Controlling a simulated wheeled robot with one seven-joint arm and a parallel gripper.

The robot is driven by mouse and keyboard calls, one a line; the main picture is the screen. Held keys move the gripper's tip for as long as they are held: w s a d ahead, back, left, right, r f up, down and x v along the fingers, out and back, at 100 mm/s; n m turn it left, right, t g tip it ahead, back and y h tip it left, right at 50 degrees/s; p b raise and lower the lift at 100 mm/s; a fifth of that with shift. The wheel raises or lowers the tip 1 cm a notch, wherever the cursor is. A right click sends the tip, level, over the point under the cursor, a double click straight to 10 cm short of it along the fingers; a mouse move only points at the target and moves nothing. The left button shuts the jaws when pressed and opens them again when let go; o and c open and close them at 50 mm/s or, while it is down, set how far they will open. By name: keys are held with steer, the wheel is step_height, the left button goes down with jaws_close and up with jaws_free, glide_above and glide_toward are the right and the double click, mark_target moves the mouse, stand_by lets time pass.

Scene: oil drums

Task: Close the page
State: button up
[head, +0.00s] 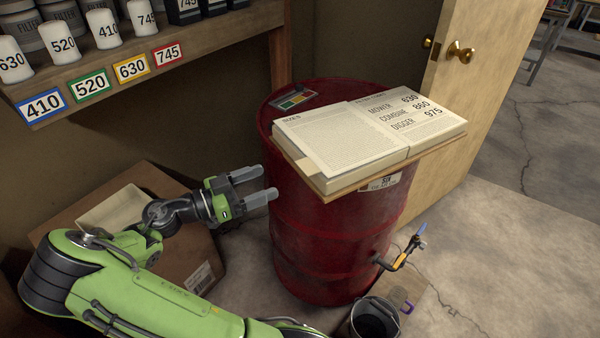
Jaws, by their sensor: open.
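An open book (340,148) lies on top of a red oil drum (318,240). Its right page (402,112) reads MOWER 630, COMBINE 860 and DIGGER 975; its left page is filled with small print. A small tab sticks out at the book's lower left edge. The book overhangs the drum's front rim. My gripper (266,185) is open and empty, to the left of the drum and below the level of the book. Its two grey fingers point right toward the drum's side. I cannot tell whether the fingertips touch the drum.
A small dark card with coloured patches (295,98) lies on the drum behind the book. A shelf with numbered filters (105,28) is at upper left. A cardboard box (180,235) lies behind my arm. A tap (400,252) and bucket (374,318) are at the drum's front. A door (465,100) stands right.

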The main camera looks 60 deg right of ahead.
steer(key=b+x, duration=0.1)
steer(key=x, duration=0.9)
steer(key=shift+s+d, duration=0.2)
steer(key=shift+d, duration=0.05)
